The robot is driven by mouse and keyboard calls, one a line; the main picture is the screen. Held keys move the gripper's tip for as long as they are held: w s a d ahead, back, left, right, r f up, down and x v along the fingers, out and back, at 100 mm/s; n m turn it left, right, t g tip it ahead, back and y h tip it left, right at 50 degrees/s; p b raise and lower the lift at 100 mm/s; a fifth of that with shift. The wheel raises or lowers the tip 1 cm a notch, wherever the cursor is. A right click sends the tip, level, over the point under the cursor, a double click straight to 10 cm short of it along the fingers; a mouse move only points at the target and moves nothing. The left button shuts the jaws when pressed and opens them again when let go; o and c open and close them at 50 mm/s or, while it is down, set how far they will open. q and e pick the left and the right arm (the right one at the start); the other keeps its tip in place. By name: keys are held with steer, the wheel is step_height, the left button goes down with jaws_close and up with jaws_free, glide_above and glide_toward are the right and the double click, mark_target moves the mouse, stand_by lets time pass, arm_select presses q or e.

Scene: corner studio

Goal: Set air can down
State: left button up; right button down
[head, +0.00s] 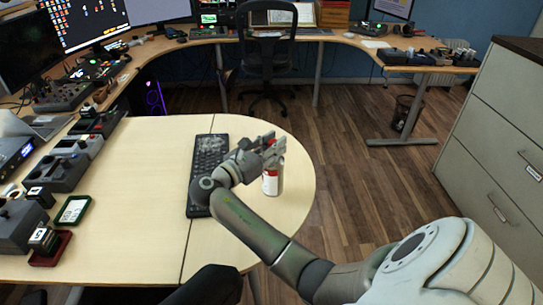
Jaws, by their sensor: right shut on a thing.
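The air can (271,183) is a small upright can with a red and white body. It shows over the rounded right end of the light wooden desk (255,240), just right of the black keyboard (208,160). My right gripper (270,146) is shut on the can's upper part, and its fingers hide much of the top. The can's base shows against the desk top, but I cannot tell whether it touches the surface. My left gripper is not in view.
Several control boxes (60,172) line the desk's left side, with a small dark device (73,210) before them. The desk's middle is bare. An office chair (268,55) stands behind, and a grey drawer cabinet (497,150) stands at the right.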

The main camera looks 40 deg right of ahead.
steer(key=f, duration=0.3)
steer(key=shift+w+a+f, duration=0.1)
steer(key=shift+w+f, duration=0.1)
steer(key=shift+f, duration=0.05)
steer(key=c, duration=1.2)
jaws_free()
steer(key=shift+f, duration=0.1)
steer(key=a, duration=0.7)
steer(key=shift+s+a+b, duration=0.3)
steer(key=shift+s, duration=0.1)
steer(key=shift+r, duration=0.2)
